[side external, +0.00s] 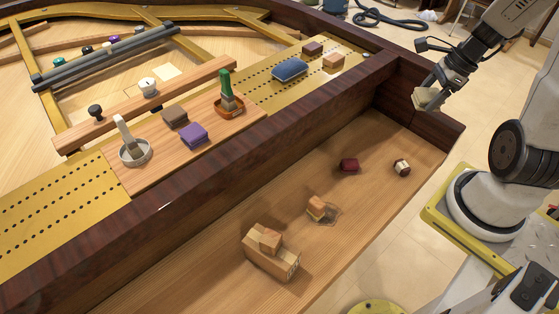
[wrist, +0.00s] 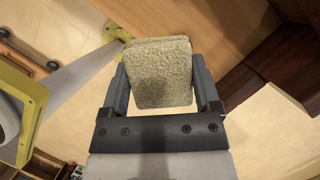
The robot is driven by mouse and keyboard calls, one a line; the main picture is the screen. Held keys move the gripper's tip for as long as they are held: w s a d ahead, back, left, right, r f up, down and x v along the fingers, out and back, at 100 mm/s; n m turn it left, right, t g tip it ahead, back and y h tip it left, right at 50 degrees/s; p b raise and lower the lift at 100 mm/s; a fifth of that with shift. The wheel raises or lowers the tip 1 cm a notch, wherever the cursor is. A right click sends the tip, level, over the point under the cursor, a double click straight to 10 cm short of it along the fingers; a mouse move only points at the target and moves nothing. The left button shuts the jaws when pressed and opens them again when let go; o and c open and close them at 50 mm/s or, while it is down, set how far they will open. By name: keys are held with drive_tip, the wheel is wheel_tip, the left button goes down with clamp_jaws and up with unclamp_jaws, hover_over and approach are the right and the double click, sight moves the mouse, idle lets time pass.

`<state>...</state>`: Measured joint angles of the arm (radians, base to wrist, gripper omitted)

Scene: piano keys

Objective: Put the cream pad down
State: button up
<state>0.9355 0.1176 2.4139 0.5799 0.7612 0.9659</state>
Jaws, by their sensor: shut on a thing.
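My gripper (side external: 437,88) is shut on the cream pad (side external: 425,98) and holds it in the air at the right end of the wooden case, near the dark end block. In the wrist view the cream pad (wrist: 160,72) is a rough, thick, roughly square pad, squeezed between the two fingers of my gripper (wrist: 160,88). The fingertips lie along its left and right sides. The pad hangs clear of any surface.
The wooden key bed (side external: 370,215) lies below, with a dark red block (side external: 349,165), a brown-and-white piece (side external: 401,167) and several wooden blocks on it. A dark rail (side external: 270,145) separates it from the gold plate (side external: 275,92), which carries a blue pad (side external: 289,70).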

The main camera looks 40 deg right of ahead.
drive_tip(key=shift+f, duration=0.9)
wheel_tip(320, 180, down, 16)
drive_tip(key=shift+f, duration=0.15)
hover_over(367, 150)
drive_tip(key=s, duration=0.2)
wheel_tip(367, 150, down, 8)
drive_tip(key=shift+s+d+f, duration=0.1)
drive_tip(key=shift+f, duration=0.05)
drive_tip(key=shift+w+d+f, duration=0.25)
drive_tip(key=shift+w+f, duration=0.15)
drive_tip(key=shift+f, duration=0.1)
drive_tip(key=shift+w+f, duration=0.1)
drive_tip(key=shift+w+d+f, duration=0.1)
drive_tip(key=shift+f, duration=1.6)
